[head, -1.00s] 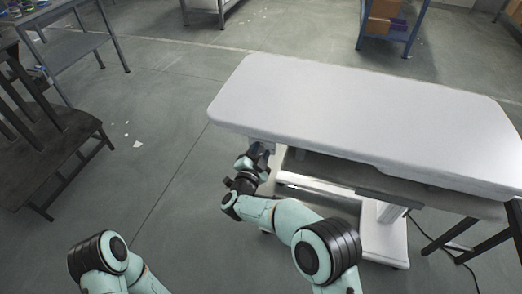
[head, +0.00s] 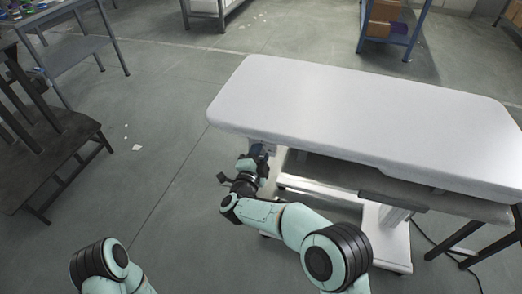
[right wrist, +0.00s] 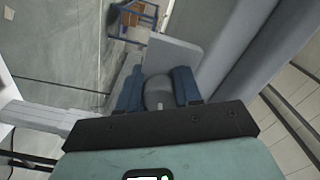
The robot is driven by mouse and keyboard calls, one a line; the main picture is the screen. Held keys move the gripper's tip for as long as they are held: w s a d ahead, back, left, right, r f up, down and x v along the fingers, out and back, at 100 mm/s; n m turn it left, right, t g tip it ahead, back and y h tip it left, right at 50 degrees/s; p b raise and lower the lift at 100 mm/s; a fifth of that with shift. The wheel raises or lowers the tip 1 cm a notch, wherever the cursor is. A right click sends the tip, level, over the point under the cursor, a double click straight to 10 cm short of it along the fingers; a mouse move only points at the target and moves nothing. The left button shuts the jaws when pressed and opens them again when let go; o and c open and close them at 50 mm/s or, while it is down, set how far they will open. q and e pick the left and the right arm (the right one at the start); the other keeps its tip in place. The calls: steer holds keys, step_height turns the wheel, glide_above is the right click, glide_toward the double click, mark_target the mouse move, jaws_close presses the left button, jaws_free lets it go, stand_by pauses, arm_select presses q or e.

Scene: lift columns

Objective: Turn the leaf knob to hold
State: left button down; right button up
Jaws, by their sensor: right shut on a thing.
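A white-topped lift table (head: 370,110) stands in front of me on a pale column and base. My right gripper (head: 260,150) is under its near left corner. In the right wrist view, the two blue fingers of this gripper (right wrist: 158,88) are shut on a rounded grey knob (right wrist: 158,94), with one finger on each side. A flat pale grey plate (right wrist: 174,52) is just beyond the knob. The knob's markings cannot be seen, and in the head view the knob is hidden by the hand and the table edge. My left gripper is out of view.
A dark wooden stand (head: 50,140) is at the left, with a grey metal table (head: 75,45) behind it. A blue shelf (head: 395,38) with boxes stands at the back. Dark table legs are at the right. The floor left of the lift table is mostly clear.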

steer(key=shift+a+f, duration=0.1)
steer(key=shift+f, duration=0.1)
steer(key=o, duration=1)
steer(key=shift+o, duration=0.2)
steer(key=shift+r, duration=0.35)
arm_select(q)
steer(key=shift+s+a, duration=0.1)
